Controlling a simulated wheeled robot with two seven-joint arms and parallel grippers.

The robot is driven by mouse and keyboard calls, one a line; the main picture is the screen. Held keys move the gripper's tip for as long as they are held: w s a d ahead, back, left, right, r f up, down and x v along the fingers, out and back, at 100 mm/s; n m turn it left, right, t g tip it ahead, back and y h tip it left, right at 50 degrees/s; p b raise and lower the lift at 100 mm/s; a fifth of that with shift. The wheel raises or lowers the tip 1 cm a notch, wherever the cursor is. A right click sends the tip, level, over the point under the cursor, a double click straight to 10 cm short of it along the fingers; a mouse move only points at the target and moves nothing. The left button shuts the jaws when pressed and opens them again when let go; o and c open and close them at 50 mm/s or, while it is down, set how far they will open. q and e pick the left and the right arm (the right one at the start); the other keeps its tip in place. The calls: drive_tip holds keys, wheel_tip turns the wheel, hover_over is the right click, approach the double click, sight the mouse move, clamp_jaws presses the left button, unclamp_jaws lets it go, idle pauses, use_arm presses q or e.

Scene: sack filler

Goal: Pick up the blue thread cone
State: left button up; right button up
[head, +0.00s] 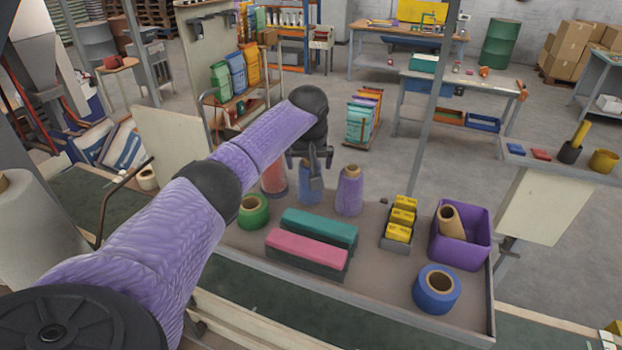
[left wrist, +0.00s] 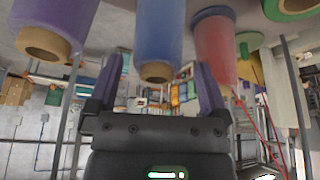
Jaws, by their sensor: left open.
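The blue thread cone (head: 306,195) stands on the table between a red cone (head: 273,180) and a purple cone (head: 349,191). My left gripper (head: 311,170) is above and partly in front of the blue cone and hides some of it. In the left wrist view the blue cone (left wrist: 160,35) lies between the two spread fingers of my left gripper (left wrist: 161,75), its brown core end toward the palm. The fingers are open and hold nothing. Whether a finger touches the cone cannot be told. My right gripper is not in view.
Close by are a green tape roll (head: 253,211), a teal block (head: 320,227) and a pink block (head: 307,249). Yellow pieces (head: 402,216), a purple bin (head: 474,252) and a blue roll (head: 436,289) stand to the right. A grey post (head: 432,110) rises behind the table.

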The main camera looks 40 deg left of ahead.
use_arm(q)
drive_tip(key=shift+w+b+x, duration=0.1)
drive_tip(key=shift+b+x, duration=0.15)
drive_tip(key=shift+x, duration=0.8)
drive_tip(key=shift+w+b+x, duration=0.15)
drive_tip(key=shift+b+x, duration=0.1)
drive_tip(key=shift+x, duration=0.8)
drive_tip(key=shift+a+r, duration=0.1)
drive_tip(key=shift+a, duration=0.05)
drive_tip(key=c, duration=1.3)
